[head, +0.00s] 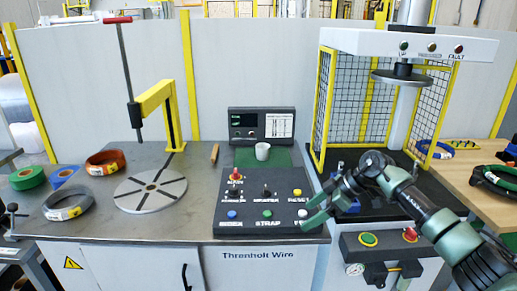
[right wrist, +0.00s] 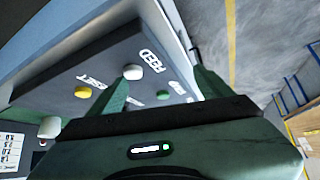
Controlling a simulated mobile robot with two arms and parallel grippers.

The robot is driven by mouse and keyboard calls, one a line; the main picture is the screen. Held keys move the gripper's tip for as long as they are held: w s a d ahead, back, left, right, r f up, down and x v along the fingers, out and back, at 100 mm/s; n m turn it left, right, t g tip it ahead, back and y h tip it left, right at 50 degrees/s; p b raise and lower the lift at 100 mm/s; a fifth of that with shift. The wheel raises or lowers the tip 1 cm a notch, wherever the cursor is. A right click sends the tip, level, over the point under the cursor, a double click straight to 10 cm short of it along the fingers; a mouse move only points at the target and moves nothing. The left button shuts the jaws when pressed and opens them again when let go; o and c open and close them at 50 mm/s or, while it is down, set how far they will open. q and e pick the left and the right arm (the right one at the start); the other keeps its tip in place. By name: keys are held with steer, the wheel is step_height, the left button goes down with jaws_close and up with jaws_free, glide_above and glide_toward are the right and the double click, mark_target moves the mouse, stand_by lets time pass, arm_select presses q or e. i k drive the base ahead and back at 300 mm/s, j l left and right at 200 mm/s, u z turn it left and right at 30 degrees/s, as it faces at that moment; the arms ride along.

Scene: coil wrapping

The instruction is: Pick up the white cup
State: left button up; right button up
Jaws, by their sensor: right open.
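The white cup (head: 262,151) stands upright on a green mat (head: 245,158) at the back of the control panel, in front of a dark display unit. A pale rounded shape at the left of the right wrist view looks like the same cup (right wrist: 49,127). My right gripper (head: 310,208) is open and empty over the front right of the control panel, nearer to me and to the right of the cup. In the right wrist view its two green fingers (right wrist: 160,82) stand apart above the FEED button. My left gripper is not in view.
The control panel (head: 230,200) carries several buttons and knobs. The display unit (head: 244,122) stands behind the cup. A yellow post and round slotted plate (head: 135,196) are left, with coils (head: 68,204) beyond. A mesh-sided press (head: 372,100) stands right.

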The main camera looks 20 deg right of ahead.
mark_target(263, 150)
steer(key=i, duration=1.55)
